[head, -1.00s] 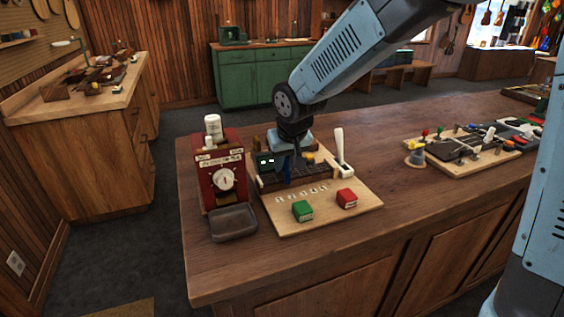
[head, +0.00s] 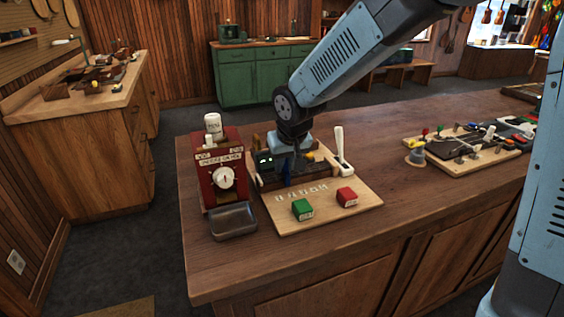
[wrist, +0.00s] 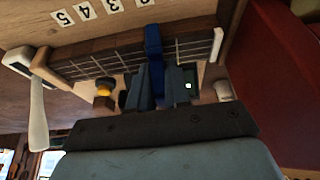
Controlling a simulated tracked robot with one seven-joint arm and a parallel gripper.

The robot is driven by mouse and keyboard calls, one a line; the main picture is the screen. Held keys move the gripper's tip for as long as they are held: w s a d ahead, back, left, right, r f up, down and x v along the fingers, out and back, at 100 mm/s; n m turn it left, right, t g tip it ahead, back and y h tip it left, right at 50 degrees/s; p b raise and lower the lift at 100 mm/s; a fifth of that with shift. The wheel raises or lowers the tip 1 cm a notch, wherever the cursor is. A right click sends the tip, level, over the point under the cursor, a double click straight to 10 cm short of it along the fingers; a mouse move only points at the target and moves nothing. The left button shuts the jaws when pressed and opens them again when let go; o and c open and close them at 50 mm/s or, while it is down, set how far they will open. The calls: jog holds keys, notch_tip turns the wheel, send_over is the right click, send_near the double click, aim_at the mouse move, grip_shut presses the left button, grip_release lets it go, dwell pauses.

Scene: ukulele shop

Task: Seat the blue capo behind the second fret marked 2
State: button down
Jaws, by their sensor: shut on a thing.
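My gripper (wrist: 160,82) is shut on the blue capo (wrist: 154,48). In the wrist view the capo lies across the dark fretboard (wrist: 103,58), near its right end and just below the label 2 (wrist: 146,2). Whether it touches the strings or sits just above them I cannot tell. In the head view the capo (head: 287,172) hangs below my gripper (head: 290,157) at the fretboard, which my wrist partly hides. The labels 5, 4 and 3 run leftward from 2 in the wrist view.
A green block (head: 302,209) and a red block (head: 347,197) stand at the board's (head: 335,211) front. A white lever (head: 340,145) rises at right. A red dial box (head: 222,181) and grey tray (head: 233,221) stand close at left.

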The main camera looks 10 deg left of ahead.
jog(key=shift+f, duration=0.35)
jog(key=c, duration=1.4)
grip_release()
jog(key=shift+o, duration=0.2)
jog(key=v, duration=1.1)
jog(key=shift+w, duration=0.1)
jog(key=s+d+r+m+t+h, duration=0.1)
jog(key=s+d+r+m, duration=0.15)
jog(key=d, duration=0.75)
jog(key=s+d+r+m, duration=0.1)
jog(key=d+r, duration=0.2)
jog(key=d, duration=0.6)
jog(key=s+d+m+h, duration=0.1)
jog(key=s+d+m, duration=0.1)
jog(key=s+d, duration=0.9)
jog(key=shift+d+f+m+t, duration=0.35)
jog(key=shift+d+t, duration=0.05)
jog(key=shift+d, duration=0.7)
